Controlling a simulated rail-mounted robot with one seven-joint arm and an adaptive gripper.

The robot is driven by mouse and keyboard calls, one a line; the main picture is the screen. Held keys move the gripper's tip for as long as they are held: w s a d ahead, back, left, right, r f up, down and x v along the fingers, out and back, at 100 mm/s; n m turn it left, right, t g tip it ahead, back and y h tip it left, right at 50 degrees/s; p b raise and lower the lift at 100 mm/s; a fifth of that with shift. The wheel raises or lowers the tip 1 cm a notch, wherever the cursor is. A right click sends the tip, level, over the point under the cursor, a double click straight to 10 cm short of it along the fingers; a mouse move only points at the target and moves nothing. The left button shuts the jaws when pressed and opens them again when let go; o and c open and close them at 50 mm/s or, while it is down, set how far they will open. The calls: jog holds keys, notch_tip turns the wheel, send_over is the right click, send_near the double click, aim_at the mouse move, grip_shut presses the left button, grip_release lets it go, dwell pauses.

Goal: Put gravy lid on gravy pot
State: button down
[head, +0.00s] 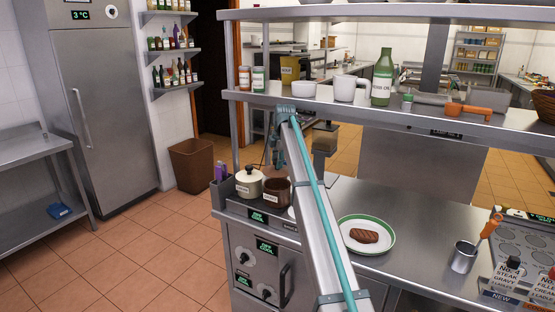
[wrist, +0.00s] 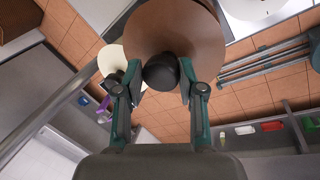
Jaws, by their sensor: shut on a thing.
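In the wrist view, my gripper (wrist: 160,78) has its two fingers closed on the black knob of a round brown lid (wrist: 185,25), the gravy lid. In the head view, a brown pot (head: 276,195), which looks like the gravy pot, stands on the cooker top at the left end of the counter. My arm crosses in front of the counter, and the teal and dark parts of my gripper show small above the pots. I cannot make out the held lid there, nor its gap to the pot.
A cream pot (head: 248,188) with a black-knobbed lid stands just left of the brown pot. A plate (head: 349,246) with a steak (head: 364,236) and a metal cup (head: 463,258) are on the counter. A shelf (head: 420,120) with bottles and bowls runs above.

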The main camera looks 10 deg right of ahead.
aim_at(278, 170)
jog(key=shift+f+b, duration=0.7)
jog(key=shift+f, duration=1.8)
jog(key=shift+f, duration=0.45)
jog(key=c, duration=0.6)
grip_release()
